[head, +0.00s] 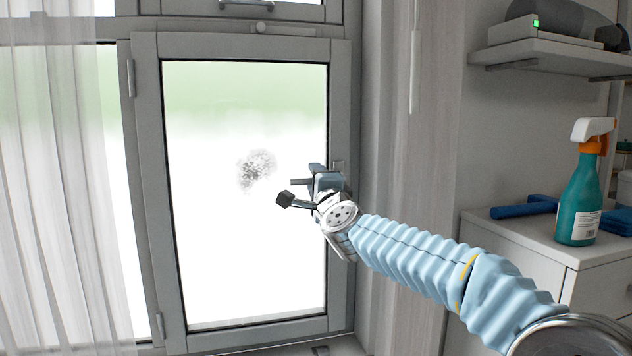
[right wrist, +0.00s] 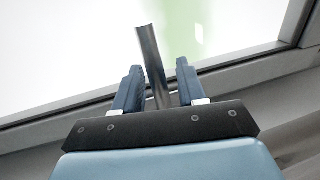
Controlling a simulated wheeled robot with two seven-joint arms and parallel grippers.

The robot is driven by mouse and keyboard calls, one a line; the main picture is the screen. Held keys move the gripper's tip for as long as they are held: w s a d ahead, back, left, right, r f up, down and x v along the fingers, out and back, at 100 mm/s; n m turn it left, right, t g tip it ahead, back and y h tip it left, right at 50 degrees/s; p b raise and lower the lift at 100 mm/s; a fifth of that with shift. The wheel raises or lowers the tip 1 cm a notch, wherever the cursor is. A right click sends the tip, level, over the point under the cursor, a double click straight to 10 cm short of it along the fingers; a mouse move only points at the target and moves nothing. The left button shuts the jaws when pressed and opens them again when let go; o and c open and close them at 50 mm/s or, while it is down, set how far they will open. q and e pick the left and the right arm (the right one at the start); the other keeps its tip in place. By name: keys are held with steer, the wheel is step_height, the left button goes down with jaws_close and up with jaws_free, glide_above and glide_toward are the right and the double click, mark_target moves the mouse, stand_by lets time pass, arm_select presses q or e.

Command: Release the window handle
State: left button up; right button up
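The window (head: 245,200) has a grey frame and appears closed in the head view, with a dark speckled smudge (head: 257,170) on its glass. The window handle (right wrist: 150,60) is a slim grey metal bar in the right wrist view. My right gripper (head: 318,180) is at the right side of the window frame, by the handle. In the right wrist view its two fingers (right wrist: 157,80) stand apart with the handle between them. A clear gap shows on the handle's right; the left finger is close to it, and I cannot tell if they touch. My left gripper is not in view.
A sheer curtain (head: 60,180) hangs at the left. At the right, a white cabinet (head: 530,262) holds a teal spray bottle (head: 580,200) and a blue tool (head: 525,208). A wall shelf (head: 550,58) is above it.

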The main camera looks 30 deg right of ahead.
steer(key=b+v, duration=0.1)
steer(key=v, duration=1.2)
steer(key=shift+s, duration=0.35)
steer(key=shift+a+f, duration=0.15)
